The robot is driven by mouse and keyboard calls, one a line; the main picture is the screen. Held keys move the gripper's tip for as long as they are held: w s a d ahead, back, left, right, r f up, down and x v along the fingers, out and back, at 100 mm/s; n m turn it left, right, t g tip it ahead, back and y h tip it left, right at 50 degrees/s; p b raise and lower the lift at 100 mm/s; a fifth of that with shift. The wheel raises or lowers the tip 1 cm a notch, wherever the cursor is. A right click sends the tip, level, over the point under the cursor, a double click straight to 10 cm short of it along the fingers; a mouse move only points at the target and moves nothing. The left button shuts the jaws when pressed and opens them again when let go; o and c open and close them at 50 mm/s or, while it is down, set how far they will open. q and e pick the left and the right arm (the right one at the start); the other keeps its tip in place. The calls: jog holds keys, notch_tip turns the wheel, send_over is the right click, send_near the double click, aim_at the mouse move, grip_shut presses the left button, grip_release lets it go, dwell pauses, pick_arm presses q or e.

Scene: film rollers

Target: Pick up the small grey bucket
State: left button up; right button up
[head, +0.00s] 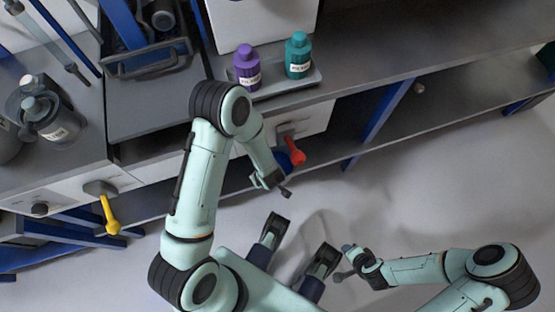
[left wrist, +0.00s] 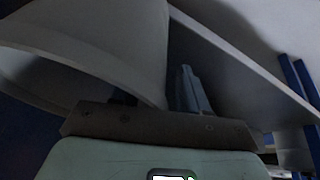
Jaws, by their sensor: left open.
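A pale grey, round-walled thing with a wide rim, which looks like the small grey bucket (left wrist: 100,45), fills the upper left of the left wrist view, very close. I cannot make out the bucket in the head view. My left gripper (head: 272,183) points down in front of the counter, by the red valve handle. In the left wrist view one finger of the left gripper (left wrist: 165,100) stands just right of the grey wall; the other is mostly hidden behind the rim. The left gripper is open; contact is unclear. My right gripper (head: 358,266) is out over the floor, its jaw opening unclear.
A red valve handle (head: 294,152) and a yellow one (head: 110,214) stick out from the counter front. Purple (head: 246,70) and teal (head: 298,57) bottles stand on a tray above. Grey jugs (head: 55,122) stand at left. The floor at right is clear.

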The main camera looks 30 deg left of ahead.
pick_arm(q)
jog(key=shift+r, duration=0.1)
grip_shut()
jog(key=shift+a, duration=0.1)
dwell(1.1)
